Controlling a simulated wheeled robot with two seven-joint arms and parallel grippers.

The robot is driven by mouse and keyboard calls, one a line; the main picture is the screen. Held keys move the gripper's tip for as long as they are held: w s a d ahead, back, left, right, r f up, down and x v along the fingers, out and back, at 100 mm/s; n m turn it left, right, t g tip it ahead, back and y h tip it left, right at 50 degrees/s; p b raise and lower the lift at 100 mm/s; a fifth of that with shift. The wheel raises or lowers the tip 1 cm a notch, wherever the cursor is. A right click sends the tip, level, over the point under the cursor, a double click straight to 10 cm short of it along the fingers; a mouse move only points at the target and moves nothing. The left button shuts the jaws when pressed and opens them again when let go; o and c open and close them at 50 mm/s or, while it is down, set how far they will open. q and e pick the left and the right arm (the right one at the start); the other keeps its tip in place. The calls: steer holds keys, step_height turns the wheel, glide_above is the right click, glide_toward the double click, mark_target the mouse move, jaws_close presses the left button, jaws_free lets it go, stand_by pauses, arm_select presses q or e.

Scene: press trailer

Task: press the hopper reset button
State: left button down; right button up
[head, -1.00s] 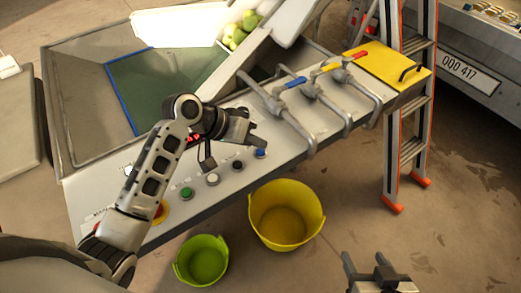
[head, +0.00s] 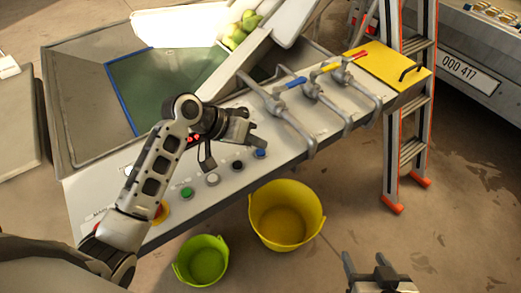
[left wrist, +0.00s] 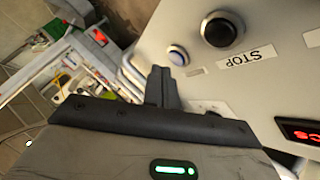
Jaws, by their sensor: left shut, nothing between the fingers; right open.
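The control panel (head: 120,205) carries a row of buttons: green (head: 187,193), white (head: 213,180), black (head: 237,166) and blue (head: 260,153). I cannot read which one is the hopper reset. My right gripper (head: 368,268) is open and empty, away from the panel.
Three pipe valves (head: 310,90) with coloured handles stand right of the buttons. A yellow bucket (head: 286,238) and a green bucket (head: 203,268) stand on the floor in front. A yellow lid (head: 393,70) and a ladder (head: 396,155) are at the right.

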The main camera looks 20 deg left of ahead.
arm_select(q)
steer(key=shift+f, duration=0.1)
stand_by(0.4)
steer(key=shift+f, duration=0.35)
steer(key=shift+f, duration=0.4)
stand_by(0.8)
steer(key=shift+r+p, duration=0.8)
steer(key=shift+p, duration=0.3)
steer(key=shift+r, duration=0.2)
step_height(320, 180, up, 5)
steer(key=p, duration=0.5)
steer(key=shift+f, duration=0.2)
